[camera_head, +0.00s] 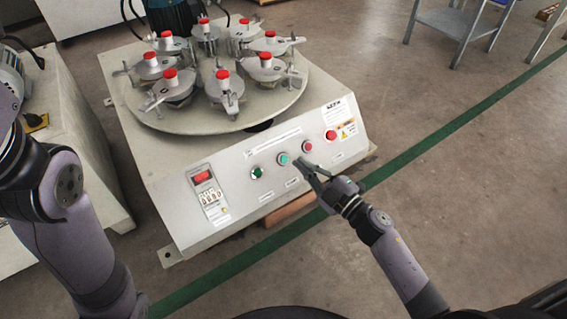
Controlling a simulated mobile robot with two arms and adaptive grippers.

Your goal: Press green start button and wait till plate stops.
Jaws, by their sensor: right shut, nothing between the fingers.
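A grey test machine carries a round plate (150,122) with several clamped holders topped by red knobs. One frame does not tell whether the plate turns. Its sloped front panel (235,160) has a green button (283,159), a dark green knob (257,172) to its left and a red button (307,146) to its right. My right gripper (301,163) is shut and empty, its fingertips just right of the green button, close to the panel. I cannot tell whether they touch it. My left arm shows at the left; its gripper is out of view.
A pale cabinet (85,150) stands left of the machine. A green floor line (430,143) crosses open floor at the right. A metal table (450,22) stands behind.

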